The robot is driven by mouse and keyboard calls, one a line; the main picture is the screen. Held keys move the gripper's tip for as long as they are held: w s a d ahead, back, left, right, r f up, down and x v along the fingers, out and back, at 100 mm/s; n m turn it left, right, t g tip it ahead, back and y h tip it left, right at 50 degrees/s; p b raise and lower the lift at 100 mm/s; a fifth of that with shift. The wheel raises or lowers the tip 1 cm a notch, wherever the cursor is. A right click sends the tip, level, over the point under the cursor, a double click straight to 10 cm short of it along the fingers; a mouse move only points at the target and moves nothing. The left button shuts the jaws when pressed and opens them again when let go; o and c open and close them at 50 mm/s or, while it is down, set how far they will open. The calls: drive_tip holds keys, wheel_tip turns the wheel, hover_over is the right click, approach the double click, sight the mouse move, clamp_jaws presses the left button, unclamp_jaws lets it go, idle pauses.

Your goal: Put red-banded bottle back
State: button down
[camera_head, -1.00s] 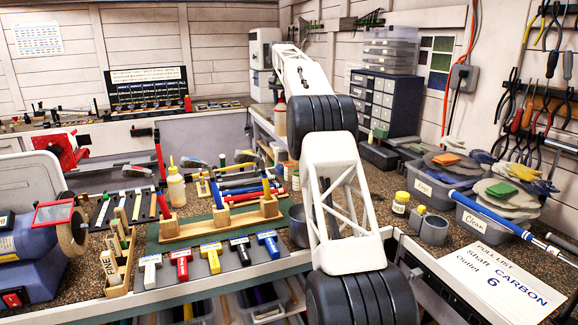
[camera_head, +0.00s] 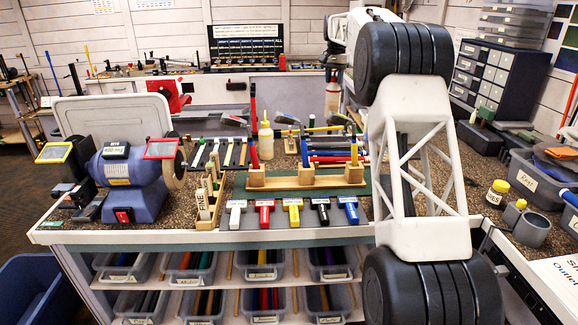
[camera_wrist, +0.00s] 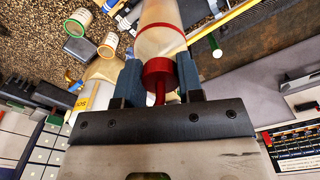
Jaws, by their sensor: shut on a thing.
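The red-banded bottle (camera_wrist: 160,12) is pale and translucent, with a red band and a red cap with a thin nozzle. In the wrist view my gripper (camera_wrist: 158,80) is shut on it at the cap end, with a blue-grey finger on each side. In the head view the bottle (camera_head: 332,100) hangs below my gripper, beyond the back of the bench; my arm covers part of that area. A yellowish squeeze bottle (camera_head: 265,140) stands upright on the bench, left of the held bottle.
A wooden stand (camera_head: 305,182) with coloured grips sits mid-bench, with a row of coloured hammer-like tools in front. A blue bench grinder (camera_head: 130,180) is at left. Grey bins (camera_head: 535,180) and a small yellow-lidded jar (camera_head: 496,193) are at right.

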drive_tip(key=s+a+f, duration=0.3)
drive_tip(key=s+a, duration=0.1)
drive_tip(key=a, duration=0.5)
drive_tip(key=s+a+f, duration=0.3)
drive_tip(key=s+a, duration=0.1)
drive_tip(key=a, duration=0.5)
drive_tip(key=shift+s+f, duration=0.2)
drive_tip(key=shift+s, duration=0.2)
drive_tip(key=shift+f, duration=0.1)
wheel_tip(320, 180, down, 6)
drive_tip(key=shift+f, duration=2.05)
drive_tip(key=c, duration=0.8)
unclamp_jaws()
drive_tip(key=shift+o, duration=0.2)
